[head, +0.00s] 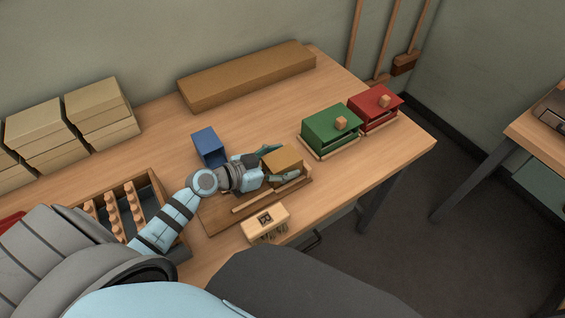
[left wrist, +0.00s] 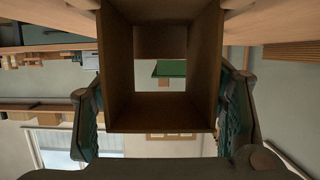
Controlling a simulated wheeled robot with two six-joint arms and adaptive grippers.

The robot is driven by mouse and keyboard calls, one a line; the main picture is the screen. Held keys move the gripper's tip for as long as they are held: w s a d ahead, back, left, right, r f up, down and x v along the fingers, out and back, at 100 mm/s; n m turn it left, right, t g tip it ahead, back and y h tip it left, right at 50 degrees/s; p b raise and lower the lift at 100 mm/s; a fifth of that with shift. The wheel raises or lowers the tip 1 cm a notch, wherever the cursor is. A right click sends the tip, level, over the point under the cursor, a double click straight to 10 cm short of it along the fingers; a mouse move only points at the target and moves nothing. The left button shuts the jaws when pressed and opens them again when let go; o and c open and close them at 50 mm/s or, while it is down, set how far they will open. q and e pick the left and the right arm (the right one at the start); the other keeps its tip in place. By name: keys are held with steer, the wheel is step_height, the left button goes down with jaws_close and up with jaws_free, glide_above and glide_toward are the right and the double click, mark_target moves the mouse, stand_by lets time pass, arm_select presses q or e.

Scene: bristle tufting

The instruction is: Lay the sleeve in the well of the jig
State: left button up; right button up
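The sleeve (head: 283,158) is a brown, open-ended box tube. My left gripper (head: 281,163) has its fingers on two opposite sides of it. In the left wrist view the sleeve (left wrist: 118,75) fills the middle, and I see through it to something green; the teal fingers (left wrist: 164,112) flank its side walls. The jig looks to be the brown wooden board (head: 222,220) with a light rail, near the table's front edge. The sleeve is over its right part; I cannot tell whether it touches. My gripper and arm hide much of the board and any well. My right gripper is not in view.
A blue open box (head: 208,147) stands behind my left arm. Green (head: 331,128) and red (head: 374,109) boxes stand at the right.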

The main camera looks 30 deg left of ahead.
arm_select(q)
steer(key=shift+r, duration=0.1)
steer(key=shift+r+p, duration=0.2)
steer(key=shift+p, duration=0.15)
steer(key=v, duration=0.3)
steer(key=b+v, duration=0.1)
steer(key=v, duration=0.3)
steer(key=b+v, duration=0.1)
steer(key=v, duration=0.2)
steer(key=shift+s+a+f, duration=0.2)
steer(key=shift+s+a, duration=0.05)
steer(key=shift+s, duration=0.1)
steer(key=shift+s+a+r+b, duration=0.2)
steer(key=shift+s+r+b, duration=0.1)
steer(key=shift+s+b, duration=0.1)
steer(key=shift+r, duration=0.15)
